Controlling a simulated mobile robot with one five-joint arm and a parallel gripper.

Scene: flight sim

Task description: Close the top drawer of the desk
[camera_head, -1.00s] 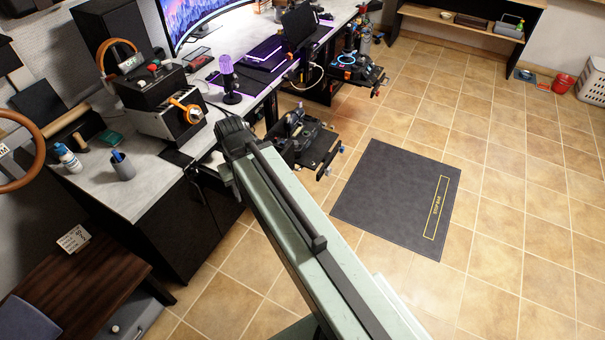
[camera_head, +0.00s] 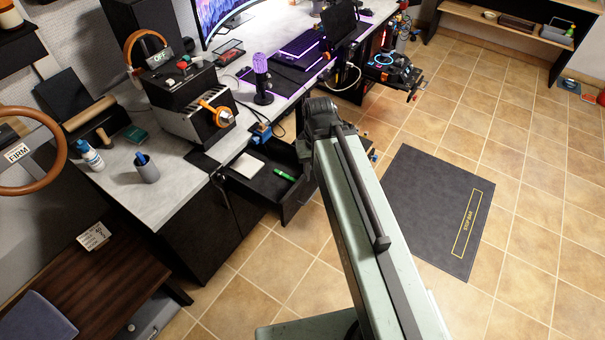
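The desk (camera_head: 190,205) has a pale top and dark cabinet fronts. Its top drawer (camera_head: 262,187) stands pulled out below the desk edge, with its dark inside showing. A white pad (camera_head: 249,167) and a green marker (camera_head: 284,175) lie in it. My arm reaches up from the bottom of the picture, and its dark far end is just right of the drawer. My gripper's fingers do not show, hidden beyond that end. The arm end overlaps the drawer's right side in the picture; I cannot tell whether they touch.
A wooden bench (camera_head: 100,275) is at lower left. A dark mat (camera_head: 436,210) lies on the tiled floor at right, with open floor around it.

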